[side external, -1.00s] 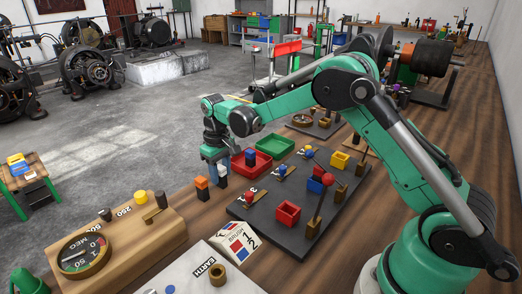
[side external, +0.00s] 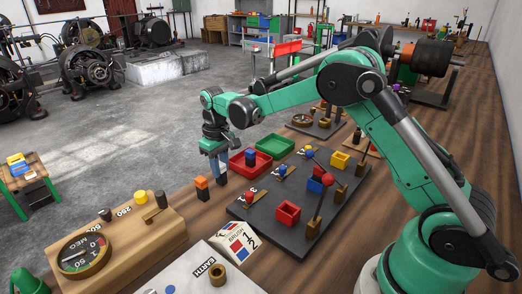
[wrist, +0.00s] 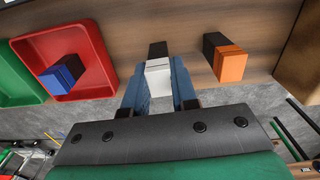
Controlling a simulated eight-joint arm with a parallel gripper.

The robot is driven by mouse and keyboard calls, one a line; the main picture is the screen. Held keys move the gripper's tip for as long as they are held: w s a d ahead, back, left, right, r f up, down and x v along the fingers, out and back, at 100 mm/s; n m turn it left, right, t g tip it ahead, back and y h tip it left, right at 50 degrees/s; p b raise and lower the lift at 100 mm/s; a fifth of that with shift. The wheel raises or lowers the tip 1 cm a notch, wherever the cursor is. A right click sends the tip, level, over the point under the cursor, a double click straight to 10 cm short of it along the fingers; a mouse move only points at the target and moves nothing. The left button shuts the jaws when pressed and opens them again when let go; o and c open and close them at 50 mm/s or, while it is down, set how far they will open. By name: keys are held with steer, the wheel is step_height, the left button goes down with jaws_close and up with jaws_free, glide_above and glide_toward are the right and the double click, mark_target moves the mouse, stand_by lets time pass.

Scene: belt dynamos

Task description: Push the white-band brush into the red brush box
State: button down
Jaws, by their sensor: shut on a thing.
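The white-band brush, a dark block with a white band (wrist: 157,72), is between the blue fingers of my gripper (wrist: 158,88) in the wrist view. The fingers are shut on it, and its black end (wrist: 157,50) sticks out beyond them. In the side view my gripper (side external: 218,165) points down left of the red tray, with the brush's dark end (side external: 222,177) below the fingers. Whether the brush touches the bench I cannot tell. The small open red brush box (side external: 288,212) stands on the dark board, to the right and nearer the camera.
An orange-band brush (wrist: 230,64) stands close beside my gripper. A red tray (wrist: 90,72) holds a blue-band brush (wrist: 62,72); a green tray (wrist: 18,80) adjoins it. The dark board (side external: 262,219) also bears blue (side external: 315,185) and yellow (side external: 340,160) boxes, and upright levers.

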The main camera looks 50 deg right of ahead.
mark_target(221, 165)
steer(key=shift+r, duration=1.8)
steer(key=shift+s+r, duration=0.25)
steer(key=s+r, duration=0.3)
steer(key=s, duration=0.6)
steer(key=s+r, duration=0.3)
steer(key=s, duration=0.6)
steer(key=shift+s+d+r+m, duration=0.25)
steer(key=shift+s+d+m, duration=0.05)
steer(key=shift+s, duration=0.1)
steer(key=shift+f, duration=2.9)
steer(key=shift+f, duration=0.95)
